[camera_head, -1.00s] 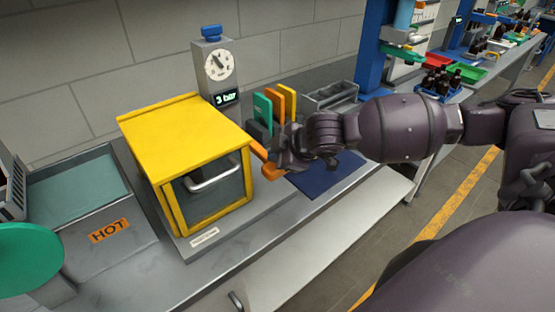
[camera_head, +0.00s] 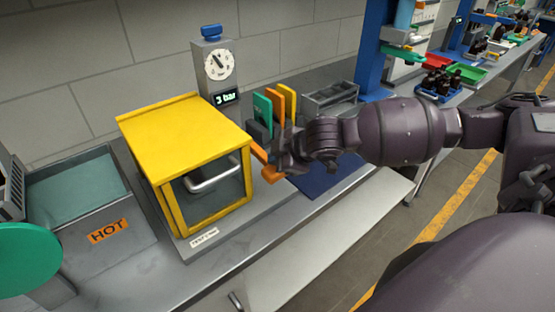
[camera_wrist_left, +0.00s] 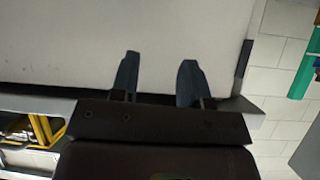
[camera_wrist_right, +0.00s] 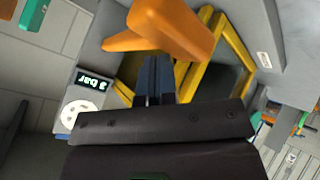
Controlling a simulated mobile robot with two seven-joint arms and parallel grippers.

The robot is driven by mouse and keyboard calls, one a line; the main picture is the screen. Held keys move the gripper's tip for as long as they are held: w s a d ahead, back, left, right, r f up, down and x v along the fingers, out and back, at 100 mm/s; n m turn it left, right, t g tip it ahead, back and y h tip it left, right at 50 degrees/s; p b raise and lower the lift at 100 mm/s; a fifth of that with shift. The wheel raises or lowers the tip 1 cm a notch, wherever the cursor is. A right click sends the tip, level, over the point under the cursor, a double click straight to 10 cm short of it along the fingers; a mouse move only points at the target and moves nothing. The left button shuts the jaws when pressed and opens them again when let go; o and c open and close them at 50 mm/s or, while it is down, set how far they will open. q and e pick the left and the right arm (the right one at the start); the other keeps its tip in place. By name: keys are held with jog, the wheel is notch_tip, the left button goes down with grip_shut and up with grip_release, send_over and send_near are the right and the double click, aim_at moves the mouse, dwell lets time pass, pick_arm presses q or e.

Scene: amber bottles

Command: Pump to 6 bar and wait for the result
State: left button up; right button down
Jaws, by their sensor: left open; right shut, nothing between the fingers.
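A yellow box (camera_head: 180,130) with a dark window and a silver handle (camera_head: 212,181) stands on the bench, its door shut. Behind it is a grey gauge post (camera_head: 200,70) with a round dial (camera_head: 219,64), a blue cap and a display (camera_head: 225,98) reading 3 bar. An orange lever (camera_head: 266,165) sticks out at the box's right side; it also shows in the right wrist view (camera_wrist_right: 165,28). My right gripper (camera_head: 282,160) is shut and empty, its fingertips at the lever; I cannot tell whether they touch. My left gripper (camera_wrist_left: 158,75) is open and empty before a pale surface.
Green, orange and yellow upright pieces (camera_head: 275,105) stand behind my right gripper, next to a grey rack (camera_head: 330,97). A blue mat (camera_head: 325,180) lies right of the lever. A bin marked HOT (camera_head: 108,231) is at left. Brown bottles (camera_head: 440,80) stand at the back right.

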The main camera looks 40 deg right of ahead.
jog(key=shift+f, duration=0.55)
dwell(0.4)
jog(key=shift+f+b, duration=0.35)
jog(key=shift+f, duration=0.1)
dwell(0.5)
jog(key=shift+f, duration=0.35)
dwell(0.3)
jog(key=shift+f, duration=0.15)
dwell(0.3)
dwell(0.4)
